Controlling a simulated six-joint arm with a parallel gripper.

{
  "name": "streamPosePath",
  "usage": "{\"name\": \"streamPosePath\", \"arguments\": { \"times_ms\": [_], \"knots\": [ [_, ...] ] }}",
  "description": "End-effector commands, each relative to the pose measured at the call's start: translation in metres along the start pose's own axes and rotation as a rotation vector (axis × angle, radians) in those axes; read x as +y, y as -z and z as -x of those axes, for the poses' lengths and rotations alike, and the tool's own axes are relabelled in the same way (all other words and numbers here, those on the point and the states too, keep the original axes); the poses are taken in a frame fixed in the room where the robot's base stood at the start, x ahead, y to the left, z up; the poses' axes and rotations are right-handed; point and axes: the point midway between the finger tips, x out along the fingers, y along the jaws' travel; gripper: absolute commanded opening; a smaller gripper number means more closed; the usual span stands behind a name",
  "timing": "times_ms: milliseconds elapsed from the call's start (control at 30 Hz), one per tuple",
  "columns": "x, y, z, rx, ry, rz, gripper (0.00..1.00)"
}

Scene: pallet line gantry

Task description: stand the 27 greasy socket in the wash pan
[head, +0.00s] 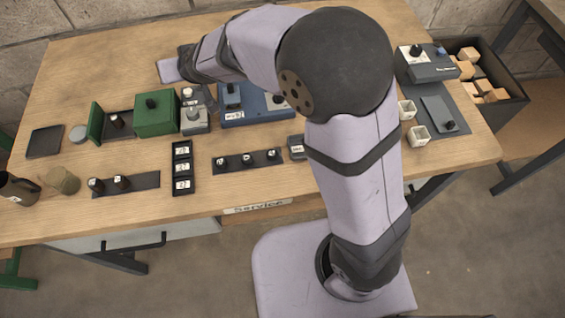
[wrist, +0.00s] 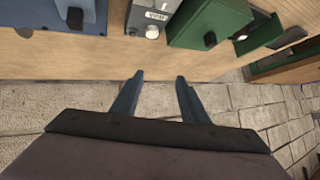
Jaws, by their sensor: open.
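Several dark sockets with white labels stand on the table; the numbers are too small to read, so I cannot tell which is 27. Two sockets (head: 108,183) stand on a dark mat at the front left, and three sockets (head: 246,159) stand on a dark strip at the front middle. Another small dark piece (head: 117,121) is in a dark tray beside an upright green panel. A flat dark tray (head: 44,141) lies at the far left; I cannot tell which is the wash pan. My gripper (wrist: 154,78) is open and empty in the wrist view, past the table's back edge.
A green box (head: 157,113), a grey device (head: 195,117) and a blue unit (head: 252,108) line the table's back. A black labelled rack (head: 182,168) stands mid-front. Bare wood shows between.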

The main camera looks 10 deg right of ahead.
Motion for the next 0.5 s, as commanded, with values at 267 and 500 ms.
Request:
{"name": "streamPosePath", "arguments": {
  "times_ms": [267, 500],
  "knots": [
    [0.142, -0.155, 0.119, -0.483, -0.140, -0.086, 0.41],
    [0.191, -0.242, 0.200, -0.737, -0.280, -0.162, 0.41]
  ]
}}
